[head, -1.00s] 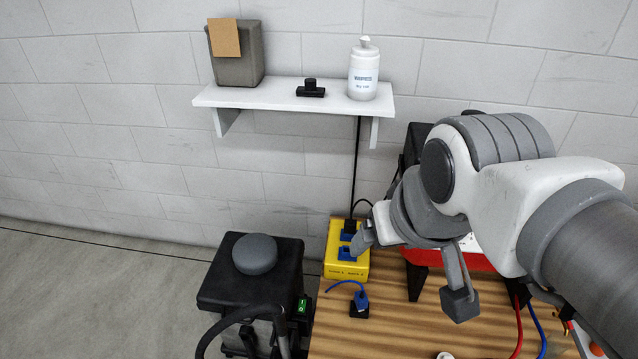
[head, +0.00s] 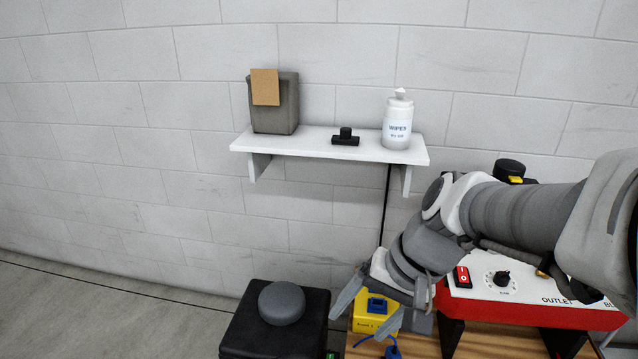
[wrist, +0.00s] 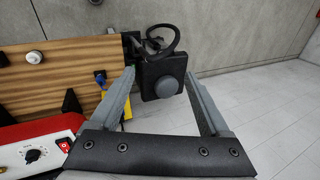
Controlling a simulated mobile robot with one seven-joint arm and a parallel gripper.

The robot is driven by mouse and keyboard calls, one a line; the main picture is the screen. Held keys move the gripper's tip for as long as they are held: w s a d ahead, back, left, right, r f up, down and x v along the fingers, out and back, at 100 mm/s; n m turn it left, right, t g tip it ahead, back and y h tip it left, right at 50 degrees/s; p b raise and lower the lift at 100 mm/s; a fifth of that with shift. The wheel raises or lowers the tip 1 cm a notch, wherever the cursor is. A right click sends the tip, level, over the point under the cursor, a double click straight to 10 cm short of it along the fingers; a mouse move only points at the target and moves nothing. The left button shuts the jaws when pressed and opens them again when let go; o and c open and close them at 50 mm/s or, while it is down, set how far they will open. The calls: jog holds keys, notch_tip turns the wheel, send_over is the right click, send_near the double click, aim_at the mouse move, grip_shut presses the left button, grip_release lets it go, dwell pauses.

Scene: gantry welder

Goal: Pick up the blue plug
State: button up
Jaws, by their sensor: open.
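The blue plug (head: 393,352) shows at the bottom edge of the head view, mostly cut off, with a blue cable on its left. A small blue part in the wrist view (wrist: 100,77), left of the left finger, is probably this plug. My gripper (head: 360,325) is open and empty, fingers pointing down and left, in front of the yellow box (head: 366,324) in the head view. The plug appears just right of and below the finger tips there. In the wrist view my gripper (wrist: 160,75) has its fingers wide apart, with the black stool between them.
The black stool (head: 250,325) with a grey round knob (head: 282,303) stands left of the table. A red and white welder panel (head: 535,290) is at right. A white shelf (head: 330,149) above holds a grey bin, a black part and a wipes bottle (head: 397,122).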

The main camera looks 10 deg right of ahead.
jog(key=w+d+f+m+t+y+b, duration=0.35)
jog(key=w+f+m, duration=0.45)
jog(key=f, duration=0.5)
jog(key=w+d+f+m+t+y+b, duration=0.4)
jog(key=w+f+m, duration=0.4)
jog(key=f, duration=0.4)
jog(key=d+f+m+t+h, duration=0.35)
jog(key=d+f+m, duration=0.45)
jog(key=f, duration=0.5)
jog(key=m+h+b, duration=0.6)
jog(key=m+h, duration=0.1)
send_near(393, 356)
jog(key=shift+t, duration=0.4)
jog(key=w+f, duration=0.5)
jog(key=shift+d+f, duration=0.1)
jog(key=shift+d, duration=0.25)
jog(key=shift+b+x, duration=0.9)
jog(key=shift+x, duration=2)
jog(key=shift+a, duration=0.1)
jog(key=shift+r, duration=0.2)
jog(key=shift+c, duration=0.3)
